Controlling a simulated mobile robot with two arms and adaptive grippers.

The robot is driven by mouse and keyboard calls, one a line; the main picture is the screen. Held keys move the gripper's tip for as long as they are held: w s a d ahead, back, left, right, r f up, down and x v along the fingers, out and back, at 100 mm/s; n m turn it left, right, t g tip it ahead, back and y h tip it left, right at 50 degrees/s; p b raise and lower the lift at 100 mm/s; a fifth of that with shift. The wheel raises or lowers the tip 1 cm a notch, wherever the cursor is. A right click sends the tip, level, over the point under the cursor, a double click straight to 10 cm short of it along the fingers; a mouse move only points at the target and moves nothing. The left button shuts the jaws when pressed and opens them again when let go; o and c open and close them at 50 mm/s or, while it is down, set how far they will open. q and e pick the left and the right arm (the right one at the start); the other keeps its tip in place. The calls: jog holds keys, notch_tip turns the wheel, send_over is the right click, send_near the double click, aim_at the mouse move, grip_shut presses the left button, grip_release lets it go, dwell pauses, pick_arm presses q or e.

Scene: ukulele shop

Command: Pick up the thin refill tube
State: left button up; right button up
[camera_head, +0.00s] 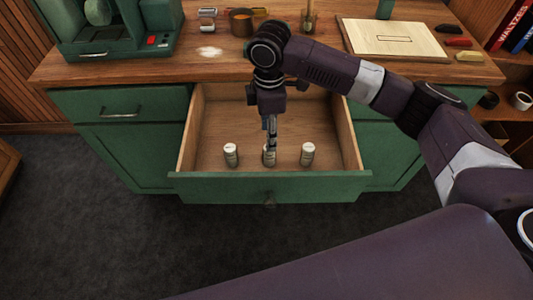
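Three small tubes with pale tops stand upright in a row inside the open drawer (215,155): a left tube (231,155), a middle tube (269,158) and a right tube (307,154). They look much alike, and I cannot tell from this view which is thinnest. My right gripper (271,143) reaches down into the drawer, with its fingertips at the top of the middle tube and partly hiding it. I cannot tell whether the fingers are closed on it. My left gripper is not in view.
The drawer's walls and green front (225,188) surround the tubes. On the wooden counter (215,70) above are a green machine (115,30), a copper-coloured pot (242,22) and a pale wooden board (392,38). The drawer floor beside the tubes is bare.

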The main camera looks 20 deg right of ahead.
aim_at(269, 155)
jog(key=shift+w+f, duration=0.25)
jog(key=shift+f, duration=0.55)
jog(key=f, duration=0.4)
jog(key=s+f, duration=0.1)
jog(key=f, duration=0.1)
jog(key=shift+f+p, duration=0.3)
jog(key=shift+f, duration=0.1)
jog(key=shift+c, duration=0.2)
jog(key=c, duration=1.2)
jog(key=shift+r, duration=0.15)
